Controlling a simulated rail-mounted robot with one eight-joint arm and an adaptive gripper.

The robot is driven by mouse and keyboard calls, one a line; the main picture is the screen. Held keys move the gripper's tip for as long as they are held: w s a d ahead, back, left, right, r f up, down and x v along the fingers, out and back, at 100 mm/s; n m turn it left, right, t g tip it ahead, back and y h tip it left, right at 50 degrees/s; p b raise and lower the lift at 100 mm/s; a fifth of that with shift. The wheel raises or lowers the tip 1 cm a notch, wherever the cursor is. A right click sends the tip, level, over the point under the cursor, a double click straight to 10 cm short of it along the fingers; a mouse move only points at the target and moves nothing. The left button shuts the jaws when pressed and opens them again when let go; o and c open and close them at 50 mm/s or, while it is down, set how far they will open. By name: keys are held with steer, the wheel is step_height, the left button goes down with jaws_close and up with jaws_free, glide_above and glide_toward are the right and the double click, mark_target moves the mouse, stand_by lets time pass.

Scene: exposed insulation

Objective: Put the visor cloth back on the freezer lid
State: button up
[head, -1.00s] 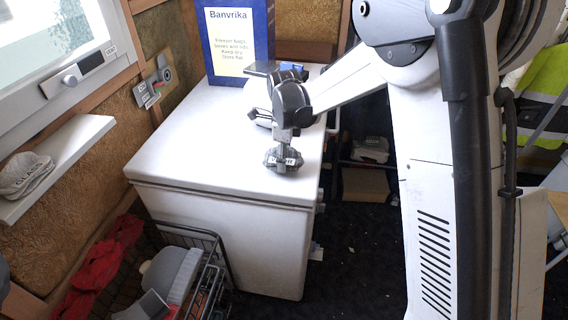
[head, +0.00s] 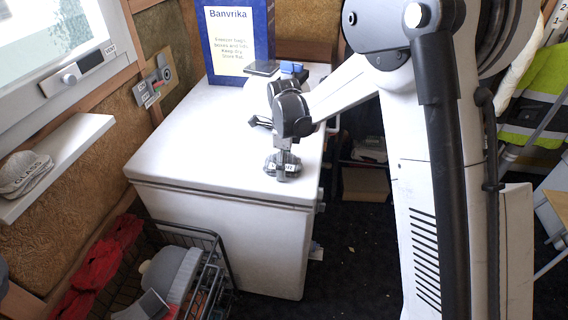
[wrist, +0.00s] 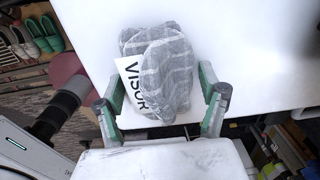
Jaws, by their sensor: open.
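The visor cloth (wrist: 172,62) is a grey checked folded cloth with a white tag reading VISOR. It lies on the white freezer lid (wrist: 255,55), close to its edge. In the head view the cloth (head: 271,166) is near the lid's front right corner, partly covered by my gripper (head: 283,168). The freezer lid (head: 190,140) is closed. In the wrist view my gripper (wrist: 162,105) is open, with one green-edged finger on each side of the cloth's near part. I cannot tell whether the fingers touch the cloth.
A blue Banvrika box (head: 238,40) stands at the back of the lid, with a small blue object (head: 291,67) beside it. A cloth tagged GLASS (head: 25,174) lies on the left shelf (head: 62,150). A wire basket (head: 205,255) stands before the freezer. The lid's left side is clear.

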step_height(320, 180, up, 12)
steer(key=shift+r+p, duration=0.15)
steer(key=shift+p, duration=0.2)
steer(key=shift+s+d+r, duration=0.15)
steer(key=shift+d+r, duration=0.1)
steer(key=s+d+r+n+t, duration=0.2)
steer(key=s+d+r+n, duration=0.3)
steer(key=s+d, duration=0.15)
steer(key=s+d+r+n+t, duration=0.2)
steer(key=s+d+r+n, duration=0.3)
steer(key=s, duration=0.3)
steer(key=s+d+f+n+t, duration=0.1)
steer(key=s+d+n, duration=0.2)
steer(key=s+n, duration=0.2)
steer(key=s+d+f+n+t, duration=0.2)
steer(key=s+d+n, duration=0.2)
steer(key=s, duration=0.6)
steer(key=shift+s+n, duration=0.25)
steer(key=shift+n, duration=0.35)
